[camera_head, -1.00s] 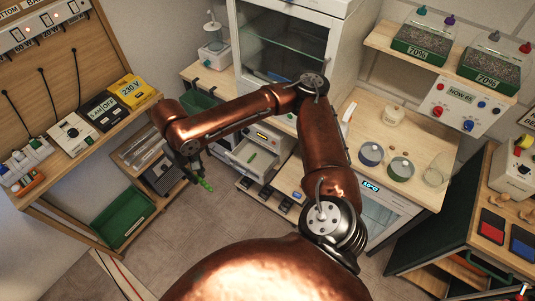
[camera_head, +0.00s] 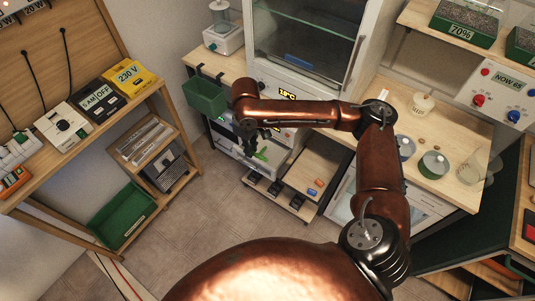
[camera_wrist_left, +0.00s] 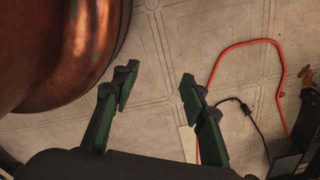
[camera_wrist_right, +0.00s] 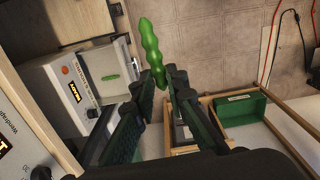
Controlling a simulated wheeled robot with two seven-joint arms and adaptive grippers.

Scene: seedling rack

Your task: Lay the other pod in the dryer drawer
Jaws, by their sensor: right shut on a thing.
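My right gripper (camera_wrist_right: 160,88) is shut on a bumpy green pod (camera_wrist_right: 152,50), which sticks out beyond the fingertips. In the right wrist view the pulled-out dryer drawer (camera_wrist_right: 122,62) is to the left of the held pod, and another green pod (camera_wrist_right: 110,77) lies in it. The dryer (camera_wrist_right: 75,70) is white with a yellow display. In the head view my right gripper (camera_head: 250,146) is over the drawer area, with the held pod (camera_head: 261,156) at its tips; the arm partly hides the dryer. My left gripper (camera_wrist_left: 155,90) is open and empty above the floor.
A green bin (camera_head: 206,97) hangs at the bench edge left of the right gripper. A low shelf (camera_head: 280,190) with dark items stands below the drawer. Another green bin (camera_head: 122,215) is low on the left. The floor (camera_head: 190,235) between is clear.

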